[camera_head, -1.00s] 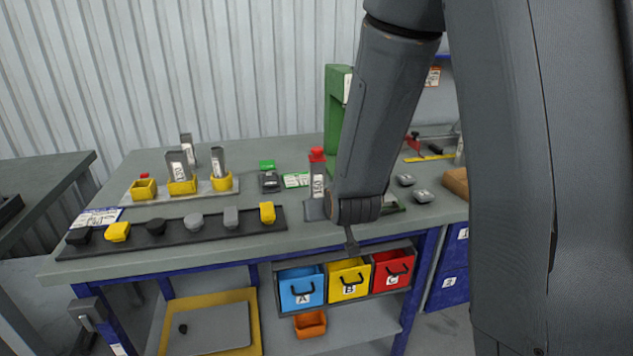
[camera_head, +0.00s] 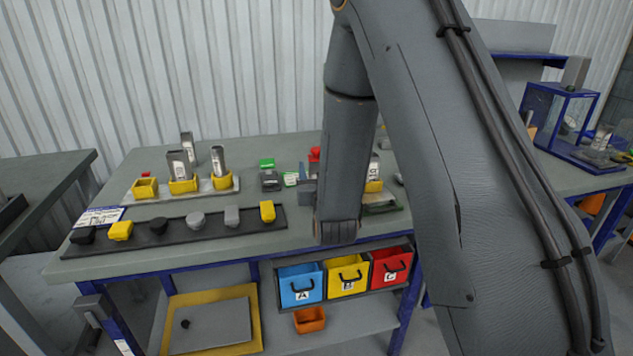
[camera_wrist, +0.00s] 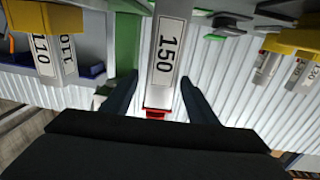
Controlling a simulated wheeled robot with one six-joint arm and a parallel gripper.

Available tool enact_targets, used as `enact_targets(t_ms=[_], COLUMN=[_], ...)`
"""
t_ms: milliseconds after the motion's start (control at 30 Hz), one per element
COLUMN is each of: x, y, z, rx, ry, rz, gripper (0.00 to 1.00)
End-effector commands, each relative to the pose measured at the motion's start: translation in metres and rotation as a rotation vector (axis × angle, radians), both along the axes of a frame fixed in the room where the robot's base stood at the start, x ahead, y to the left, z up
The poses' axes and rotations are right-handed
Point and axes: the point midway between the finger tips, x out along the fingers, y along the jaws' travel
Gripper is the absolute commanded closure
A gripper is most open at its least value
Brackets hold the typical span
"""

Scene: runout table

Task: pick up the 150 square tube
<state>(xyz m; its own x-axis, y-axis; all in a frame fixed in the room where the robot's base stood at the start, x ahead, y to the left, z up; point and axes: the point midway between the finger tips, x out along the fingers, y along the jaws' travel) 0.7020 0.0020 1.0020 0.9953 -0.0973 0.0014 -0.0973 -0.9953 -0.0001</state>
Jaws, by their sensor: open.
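The 150 square tube (camera_wrist: 167,55) is a grey tube with a white label, standing upright with a red top (camera_wrist: 157,113). In the wrist view, where the scene is upside down, it appears between the two fingers of my gripper (camera_wrist: 160,95). The fingers are open, with one on each side of the tube in the picture; I cannot tell how deep it sits between them. In the head view my arm hides most of this tube, and only its red top (camera_head: 314,154) shows. My gripper (camera_head: 306,186) is mostly hidden behind my forearm there.
Several tubes stand in yellow holders (camera_head: 183,187) at the table's left. A dark strip (camera_head: 178,231) with several caps lies along the front edge. Another tube (camera_head: 374,167) in a yellow holder stands right of my forearm. A green post (camera_wrist: 128,40) is close by in the wrist view.

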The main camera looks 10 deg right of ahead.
Motion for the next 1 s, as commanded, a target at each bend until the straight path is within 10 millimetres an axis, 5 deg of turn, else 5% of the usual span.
enact_targets(t_ms=[300, 567, 867, 1000], x=[0.04, 0.044, 0.043, 0.043], y=[-0.004, -0.004, -0.004, -0.004], z=[-0.002, -0.003, -0.002, -0.002], rx=[0.0, 0.0, 0.0, 0.0], ry=[0.0, 0.001, 0.001, 0.0], rz=[0.0, 0.0, 0.0, 0.0], gripper=[0.47, 0.47, 0.92, 0.96])
